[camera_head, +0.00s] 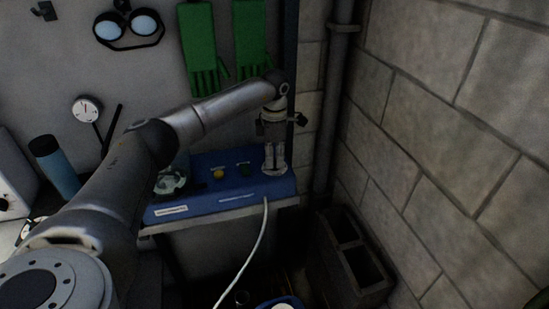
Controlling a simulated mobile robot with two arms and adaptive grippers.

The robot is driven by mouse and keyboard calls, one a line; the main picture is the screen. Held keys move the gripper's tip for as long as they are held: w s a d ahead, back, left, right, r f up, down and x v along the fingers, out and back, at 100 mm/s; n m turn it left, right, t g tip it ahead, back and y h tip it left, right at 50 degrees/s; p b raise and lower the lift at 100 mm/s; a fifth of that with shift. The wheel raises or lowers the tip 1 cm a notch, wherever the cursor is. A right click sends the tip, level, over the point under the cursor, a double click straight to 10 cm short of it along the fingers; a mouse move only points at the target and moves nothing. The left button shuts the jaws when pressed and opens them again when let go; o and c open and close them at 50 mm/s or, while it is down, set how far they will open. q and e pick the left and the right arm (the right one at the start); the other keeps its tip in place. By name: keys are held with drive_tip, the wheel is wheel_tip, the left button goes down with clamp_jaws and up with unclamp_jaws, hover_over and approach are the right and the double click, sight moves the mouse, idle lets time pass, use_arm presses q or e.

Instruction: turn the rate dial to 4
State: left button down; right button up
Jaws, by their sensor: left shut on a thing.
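The blue unit (215,202) sits on a shelf against the wall, with small white labels on its front. The rate dial (284,171) is at the right end of its top, a pale disc mostly hidden by my fingers. My left gripper (274,166) points down over it, shut on the dial. The dial's numbers and pointer are too small and dark to read. My right gripper is not in view.
A yellow knob (218,174) and a dark green button (244,169) are left of the dial. A clear dome (171,181) sits further left, partly behind my arm. A pipe (327,110) and block wall (430,110) stand close right. A white hose (258,243) hangs in front.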

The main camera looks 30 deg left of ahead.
sight(275, 160)
use_arm(q)
drive_tip(key=c, duration=1.5)
unclamp_jaws()
wheel_tip(275, 160, up, 12)
drive_tip(key=shift+r, duration=0.1)
